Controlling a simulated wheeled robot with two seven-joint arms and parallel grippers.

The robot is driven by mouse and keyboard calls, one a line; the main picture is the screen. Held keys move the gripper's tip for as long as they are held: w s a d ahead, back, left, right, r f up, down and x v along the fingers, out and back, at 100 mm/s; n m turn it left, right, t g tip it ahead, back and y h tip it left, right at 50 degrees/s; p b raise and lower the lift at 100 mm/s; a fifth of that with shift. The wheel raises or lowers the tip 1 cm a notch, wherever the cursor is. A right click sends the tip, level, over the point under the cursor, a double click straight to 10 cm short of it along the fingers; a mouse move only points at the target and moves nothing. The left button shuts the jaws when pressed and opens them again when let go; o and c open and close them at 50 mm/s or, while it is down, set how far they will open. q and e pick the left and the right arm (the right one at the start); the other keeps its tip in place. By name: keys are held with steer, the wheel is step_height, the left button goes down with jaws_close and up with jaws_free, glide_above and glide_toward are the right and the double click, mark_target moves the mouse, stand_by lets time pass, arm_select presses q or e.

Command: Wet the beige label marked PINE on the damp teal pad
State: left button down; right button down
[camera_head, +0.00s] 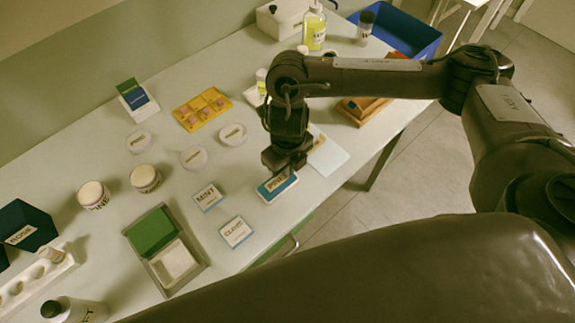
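The beige label marked PINE (277,183) is at the teal pad (265,193), which lies in a pale holder near the table's front edge. The label overlaps the top of the pad, and teal shows around it. My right gripper (284,170) points down at the label's far edge and hides part of it. The gripper's dark fingertips are too hidden to show whether they grip the label. I cannot tell whether the label presses on the pad or is just above it. My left gripper is out of view.
Blue-edged MINT (208,197) and CLOVE (235,231) labels lie left of the pad. A grey tray with a green panel (152,232) is further left. Round lidded jars (146,178), a yellow tray (201,109) and a white board (328,158) are nearby. Bare table lies between them.

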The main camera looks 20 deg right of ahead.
steer(key=shift+r+p, duration=2.8)
steer(key=shift+r, duration=0.4)
